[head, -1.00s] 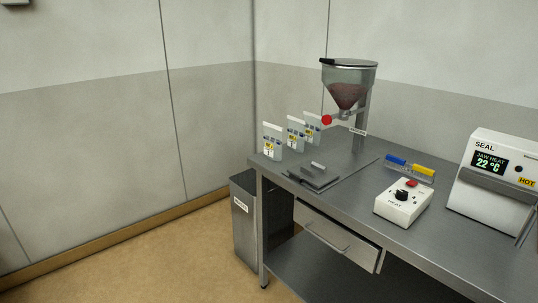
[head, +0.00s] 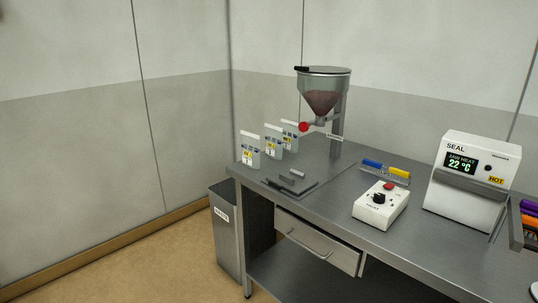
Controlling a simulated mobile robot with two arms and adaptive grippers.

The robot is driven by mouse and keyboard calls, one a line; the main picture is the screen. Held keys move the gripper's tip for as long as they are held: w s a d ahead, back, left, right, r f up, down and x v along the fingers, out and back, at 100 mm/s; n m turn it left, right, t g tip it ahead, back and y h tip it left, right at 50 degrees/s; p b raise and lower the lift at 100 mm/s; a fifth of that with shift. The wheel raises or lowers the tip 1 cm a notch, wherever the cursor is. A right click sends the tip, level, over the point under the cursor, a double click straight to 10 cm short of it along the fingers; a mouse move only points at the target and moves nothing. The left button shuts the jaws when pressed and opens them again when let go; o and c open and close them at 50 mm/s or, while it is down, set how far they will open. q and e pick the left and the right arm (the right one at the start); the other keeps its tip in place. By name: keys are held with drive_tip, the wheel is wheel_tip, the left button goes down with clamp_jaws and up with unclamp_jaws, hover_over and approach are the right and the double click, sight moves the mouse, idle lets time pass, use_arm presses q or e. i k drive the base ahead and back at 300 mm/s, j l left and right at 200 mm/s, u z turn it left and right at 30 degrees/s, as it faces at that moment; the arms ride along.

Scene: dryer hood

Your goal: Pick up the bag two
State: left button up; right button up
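Three pale bags with blue and yellow labels stand upright in a slanting row at the left end of the steel bench. The nearest bag (head: 250,151) is at the left, the middle bag (head: 273,141) is behind it, and the far bag (head: 290,133) is closest to the hopper. The label numbers are too small to read, so I cannot tell which one is bag two. Neither of my grippers shows in the head view.
A hopper (head: 323,99) with a red knob stands behind the bags. A flat plate (head: 290,182) lies before them. A white control box (head: 381,204), blue and yellow tools (head: 386,169) and a sealer (head: 471,180) stand rightward. A bin (head: 227,235) is beside the bench (head: 330,207); floor at left is clear.

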sight(251, 143)
drive_tip(key=i+l+z, duration=0.25)
drive_tip(key=l, duration=0.3)
drive_tip(key=i+l+z, duration=0.25)
drive_tip(key=i+l, duration=0.15)
drive_tip(key=l, duration=0.1)
